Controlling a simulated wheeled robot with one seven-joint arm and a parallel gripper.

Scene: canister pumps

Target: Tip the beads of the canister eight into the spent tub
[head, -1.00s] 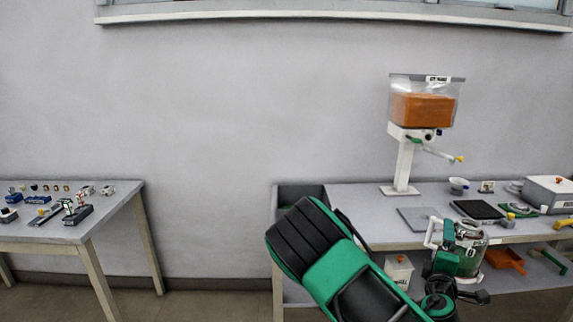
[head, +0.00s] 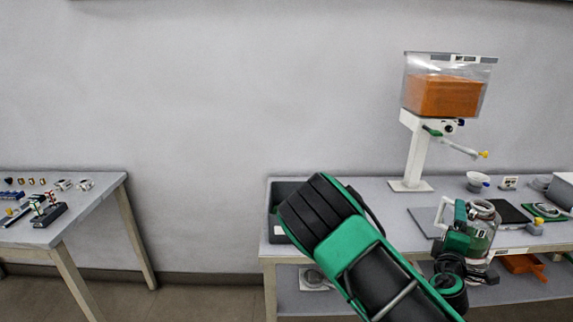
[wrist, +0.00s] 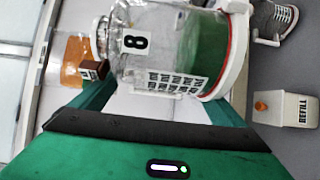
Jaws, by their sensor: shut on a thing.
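My gripper (head: 457,240) is shut on canister eight, a clear jar (head: 481,232) with a white handle and a label "8". I hold it roughly upright in front of the right bench. In the wrist view the canister (wrist: 150,50) lies sideways across the picture between my fingers, its "8" label facing the camera. Green contents show toward one end. A dark grey open bin (head: 283,232) stands at the left end of the bench, partly behind my arm. I see no readable "spent" label on it.
A dispenser with an orange-filled hopper (head: 445,97) stands on the right bench (head: 375,190). A white tub marked "REFILL" (wrist: 285,122) shows in the wrist view. An orange scoop (head: 520,263) lies on the lower shelf. Another table (head: 85,205) is at left, with open floor between.

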